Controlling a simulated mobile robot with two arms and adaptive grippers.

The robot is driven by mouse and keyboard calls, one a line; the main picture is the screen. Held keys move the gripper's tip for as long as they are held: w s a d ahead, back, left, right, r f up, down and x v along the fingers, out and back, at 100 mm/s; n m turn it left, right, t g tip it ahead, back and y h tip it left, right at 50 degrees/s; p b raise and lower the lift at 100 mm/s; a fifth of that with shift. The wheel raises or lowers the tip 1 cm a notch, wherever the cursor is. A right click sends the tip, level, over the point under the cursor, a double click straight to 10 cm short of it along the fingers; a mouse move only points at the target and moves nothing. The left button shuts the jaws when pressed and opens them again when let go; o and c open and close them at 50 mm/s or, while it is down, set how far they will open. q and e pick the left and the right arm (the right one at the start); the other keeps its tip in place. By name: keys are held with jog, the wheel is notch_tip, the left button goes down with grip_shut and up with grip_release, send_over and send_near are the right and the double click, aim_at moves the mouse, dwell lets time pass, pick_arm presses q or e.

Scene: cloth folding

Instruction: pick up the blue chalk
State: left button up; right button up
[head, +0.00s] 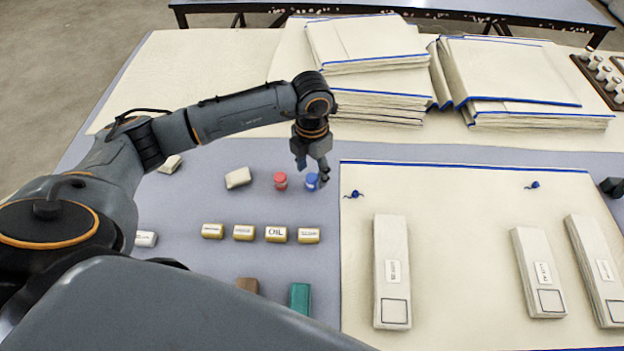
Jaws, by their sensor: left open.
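A small blue piece (312,181), which looks like the blue chalk, stands on the grey-blue table cover next to a red piece (280,181). My left gripper (311,174) points down over the blue piece from above. Its fingers are open, one to the left of the blue piece and one at its right side. Whether the fingers touch it I cannot tell. My right gripper is not in view.
A cream cloth (450,230) with a blue edge lies to the right and bears several folded cloth strips (392,270). Stacked folded cloths (365,45) stand at the back. Several small labelled blocks (276,234) lie in a row nearer me. A pale block (238,178) lies left of the red piece.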

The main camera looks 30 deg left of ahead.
aim_at(313, 176)
pick_arm(q)
jog(key=shift+f, duration=1.55)
jog(key=shift+d, duration=0.1)
jog(key=shift+c, duration=0.6)
grip_shut()
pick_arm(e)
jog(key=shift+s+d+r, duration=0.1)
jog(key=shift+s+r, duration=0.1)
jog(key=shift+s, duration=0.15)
pick_arm(q)
jog(key=shift+r, duration=0.15)
jog(key=shift+r, duration=0.2)
jog(key=r, duration=0.3)
jog(key=shift+s+d+r, duration=0.1)
jog(key=shift+s, duration=0.2)
jog(key=s+d+r+b, duration=0.1)
jog(key=s+d+r, duration=0.3)
jog(key=s+r, duration=0.5)
jog(key=s, duration=0.3)
jog(key=shift+s+d, duration=0.3)
jog(key=shift+d, duration=0.05)
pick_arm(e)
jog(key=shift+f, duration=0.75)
